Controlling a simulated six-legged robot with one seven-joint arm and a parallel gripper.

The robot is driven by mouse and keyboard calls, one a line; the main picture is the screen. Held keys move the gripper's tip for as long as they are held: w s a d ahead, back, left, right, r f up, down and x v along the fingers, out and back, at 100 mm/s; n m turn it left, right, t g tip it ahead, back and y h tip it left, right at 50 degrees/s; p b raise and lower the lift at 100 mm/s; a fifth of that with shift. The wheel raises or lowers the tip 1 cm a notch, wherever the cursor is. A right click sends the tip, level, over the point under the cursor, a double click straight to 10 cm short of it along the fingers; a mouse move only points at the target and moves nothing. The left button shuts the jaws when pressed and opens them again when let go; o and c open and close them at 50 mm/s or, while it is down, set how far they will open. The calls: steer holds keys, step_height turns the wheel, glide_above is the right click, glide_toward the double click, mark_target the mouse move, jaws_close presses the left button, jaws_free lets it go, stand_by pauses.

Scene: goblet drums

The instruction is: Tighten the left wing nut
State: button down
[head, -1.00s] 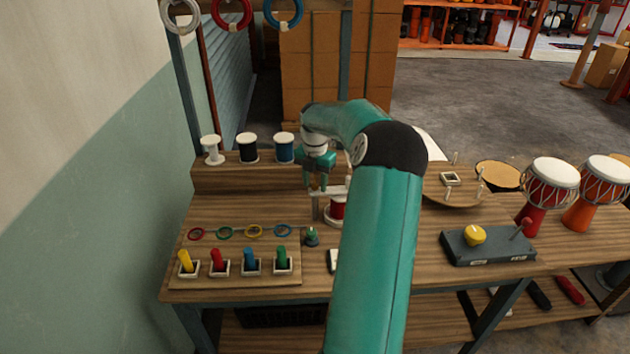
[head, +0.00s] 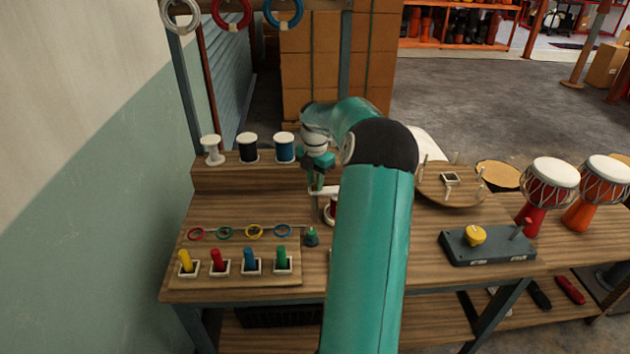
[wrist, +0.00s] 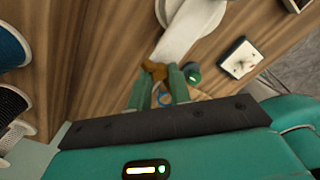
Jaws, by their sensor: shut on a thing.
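My gripper (head: 316,188) is at the left end of a white bar (head: 329,190) that stands over the table on a thin post. In the wrist view, my two green fingers (wrist: 158,80) are shut on a small brown-gold piece (wrist: 153,68) at the end of the white bar (wrist: 185,35). It looks to be the left wing nut, but its wings are mostly hidden by the fingers. A red-and-white spool (head: 331,212) stands under the bar, largely hidden by my arm. A second wing nut cannot be made out.
A small green-topped knob (head: 311,236) stands just in front of the post. A board with coloured pegs (head: 217,262) and rings lies front left. Several spools (head: 248,148) stand on the back ledge. A dark block with a yellow knob (head: 475,236) and drums (head: 550,185) are right.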

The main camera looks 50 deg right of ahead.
steer(key=m, duration=0.6)
steer(key=shift+m, duration=0.3)
steer(key=m, duration=0.6)
steer(key=shift+r, duration=0.1)
steer(key=m, duration=0.5)
steer(key=shift+m, duration=0.3)
steer(key=m, duration=1.2)
steer(key=shift+m, duration=0.4)
steer(key=m, duration=1.2)
steer(key=shift+m, duration=0.4)
steer(key=m, duration=0.5)
steer(key=shift+m, duration=0.3)
